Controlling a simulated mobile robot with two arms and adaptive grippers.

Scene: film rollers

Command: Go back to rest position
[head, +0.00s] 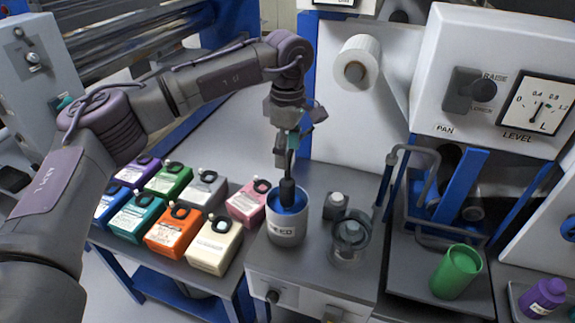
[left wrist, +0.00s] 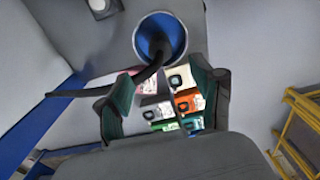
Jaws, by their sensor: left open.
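My left gripper (head: 290,150) hangs pointing down above a white cup (head: 287,232) of blue liquid. Its jaws are open. A black-handled tool (head: 287,192) stands in the cup, just below the gripper; the tool's lower end is hidden in the cup. In the left wrist view, the two teal fingers of the left gripper (left wrist: 165,85) are apart. The black tool (left wrist: 150,72) leans out of the cup (left wrist: 160,36) and across the space near the fingers. I cannot tell whether it touches them. My right gripper is not in view.
Several coloured containers, such as the orange one (head: 172,233), stand left of the cup. A clear jar (head: 350,240) stands right of it, and a green cup (head: 456,272) further right. A paper roll (head: 357,62) and a control box (head: 490,80) are behind.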

